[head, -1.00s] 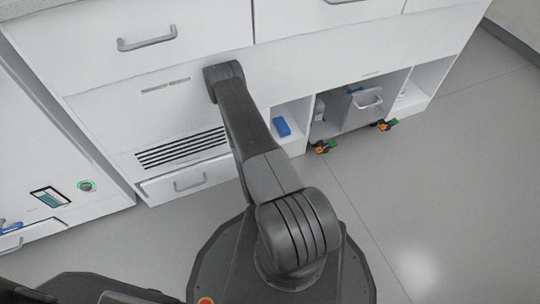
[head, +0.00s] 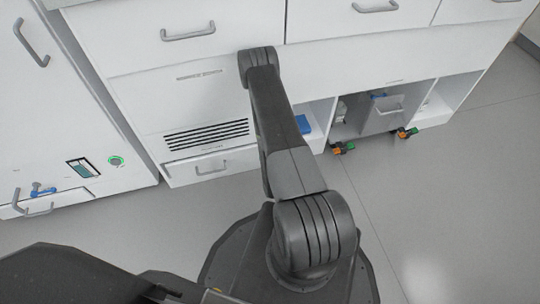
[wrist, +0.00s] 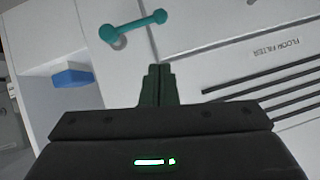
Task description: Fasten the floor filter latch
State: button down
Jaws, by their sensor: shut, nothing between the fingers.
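The floor filter panel shows in the wrist view with a label (wrist: 276,47) reading FLOOR FILTER and dark vent slots (wrist: 262,88). A teal bar with round ends (wrist: 133,25), which looks like the latch, lies slanted on the white front above and left of my gripper. Its right end is by a panel seam; I cannot tell whether it is engaged. My gripper (wrist: 158,72) is shut and empty, its tips below the bar and apart from it in the picture. In the head view the vent (head: 207,134) shows, while my arm hides the gripper and teal bar.
A blue block (head: 302,124) sits in an open nook right of the vent, beside a grey bin (head: 384,112) with orange-green casters. A drawer with a handle (head: 211,167) is below the vent. The left cabinet has a blue latch (head: 42,190). Floor (head: 440,190) is clear at right.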

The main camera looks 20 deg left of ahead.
jog(key=v, duration=0.2)
jog(key=p+v, duration=0.1)
jog(key=v, duration=0.2)
jog(key=shift+s+a+r, duration=0.1)
jog(key=shift+s+r, duration=0.1)
jog(key=shift+s, duration=0.15)
